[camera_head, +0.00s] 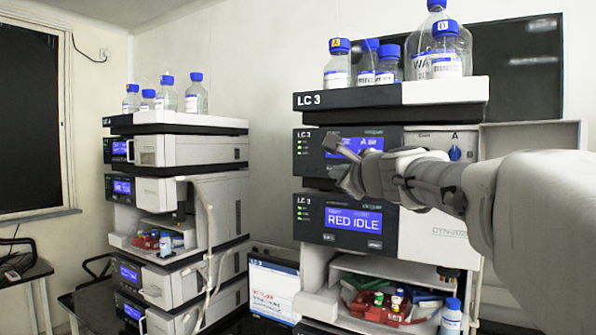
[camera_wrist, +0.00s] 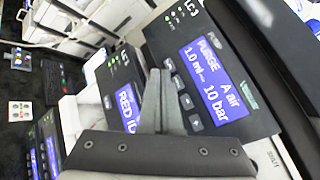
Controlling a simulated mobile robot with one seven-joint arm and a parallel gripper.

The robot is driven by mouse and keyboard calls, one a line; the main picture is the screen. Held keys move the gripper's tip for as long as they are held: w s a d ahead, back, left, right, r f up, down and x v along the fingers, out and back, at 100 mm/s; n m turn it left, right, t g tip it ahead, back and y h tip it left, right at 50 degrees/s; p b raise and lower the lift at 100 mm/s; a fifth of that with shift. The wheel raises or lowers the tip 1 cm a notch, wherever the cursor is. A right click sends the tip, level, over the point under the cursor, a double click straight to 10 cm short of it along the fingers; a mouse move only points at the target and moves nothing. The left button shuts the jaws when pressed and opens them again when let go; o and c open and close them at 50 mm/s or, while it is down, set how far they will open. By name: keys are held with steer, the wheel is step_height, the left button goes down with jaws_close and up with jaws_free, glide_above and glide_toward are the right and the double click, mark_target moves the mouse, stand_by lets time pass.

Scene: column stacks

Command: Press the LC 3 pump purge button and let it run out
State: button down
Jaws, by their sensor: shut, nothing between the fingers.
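The LC 3 pump (camera_head: 312,152) is the module below the bottle tray, with a black panel and a blue screen. In the wrist view the pump's screen (camera_wrist: 208,82) reads PURGE, A air, 1.0 ml and 10 bar. A column of small buttons (camera_wrist: 186,101) runs beside this screen; their labels are too small to read. My gripper (camera_head: 334,146) is shut and empty in front of the pump panel, hiding part of it. In the wrist view my gripper's fingertips (camera_wrist: 160,72) lie close to the button column; I cannot tell whether they touch.
Below the pump, another LC 3 module (camera_head: 350,220) shows RED IDLE. Glass bottles (camera_head: 338,68) with blue caps stand in the top tray (camera_head: 440,93). A second stack (camera_head: 180,150) stands to the left, with a gap between. An open compartment (camera_head: 385,275) holds small vials.

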steer(key=shift+s+a, duration=0.8)
steer(key=shift+s, duration=0.25)
